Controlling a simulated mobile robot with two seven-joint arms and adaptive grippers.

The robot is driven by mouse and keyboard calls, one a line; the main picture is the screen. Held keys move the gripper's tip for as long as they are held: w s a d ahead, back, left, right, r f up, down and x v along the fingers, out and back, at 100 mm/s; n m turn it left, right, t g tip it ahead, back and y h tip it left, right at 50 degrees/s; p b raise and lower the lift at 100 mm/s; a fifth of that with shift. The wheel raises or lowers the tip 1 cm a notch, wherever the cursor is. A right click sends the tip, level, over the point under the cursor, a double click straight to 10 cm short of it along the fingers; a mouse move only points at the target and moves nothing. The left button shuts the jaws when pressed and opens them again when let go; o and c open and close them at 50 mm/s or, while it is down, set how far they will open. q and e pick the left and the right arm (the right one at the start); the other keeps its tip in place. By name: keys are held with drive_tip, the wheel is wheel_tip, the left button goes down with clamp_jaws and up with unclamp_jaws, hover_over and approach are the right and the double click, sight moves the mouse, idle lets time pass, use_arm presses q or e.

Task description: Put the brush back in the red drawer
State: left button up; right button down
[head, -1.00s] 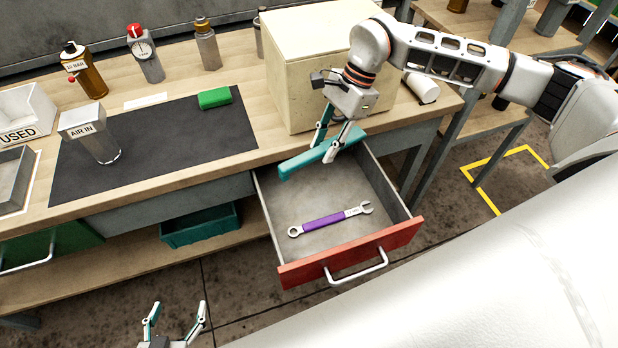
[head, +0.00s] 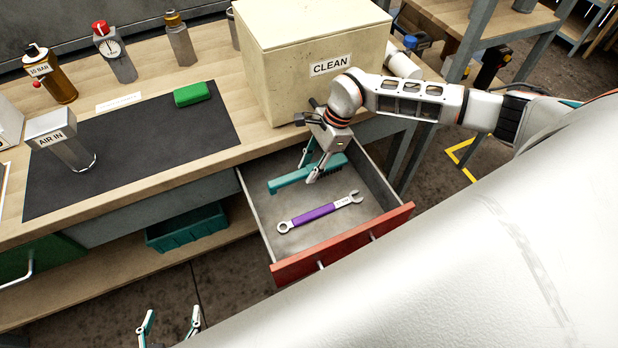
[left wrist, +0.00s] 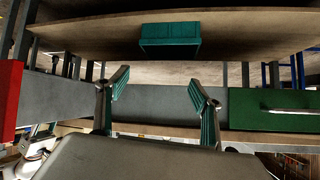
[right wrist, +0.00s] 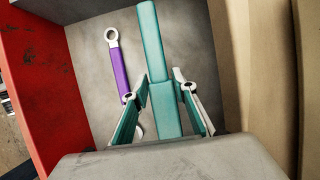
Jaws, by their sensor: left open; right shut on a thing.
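My right gripper (head: 312,172) is shut on the brush. The right wrist view shows the brush (right wrist: 153,50) running between the fingers (right wrist: 163,115) over the grey drawer floor. I cannot tell whether the brush touches the floor. My left gripper (head: 170,328) is open and empty at the bottom of the head view; its spread fingers also show in the left wrist view (left wrist: 155,95).
A purple-handled wrench (head: 318,212) lies in the drawer in front of the brush. A cream box marked CLEAN (head: 300,60) stands on the bench just behind the drawer. A black mat (head: 140,150) holds a green block (head: 191,94) and the AIR IN part (head: 70,145).

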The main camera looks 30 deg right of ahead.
drive_tip(key=shift+f+b, duration=0.3)
drive_tip(key=shift+f, duration=2.25)
drive_tip(key=shift+f, duration=0.1)
drive_tip(key=c, duration=1.6)
unclamp_jaws()
drive_tip(key=p+v, duration=0.1)
drive_tip(key=v, duration=1)
drive_tip(key=shift+w+r, duration=0.1)
drive_tip(key=shift+r, duration=0.2)
drive_tip(key=shift+d+r, duration=0.15)
drive_tip(key=shift+r, duration=0.15)
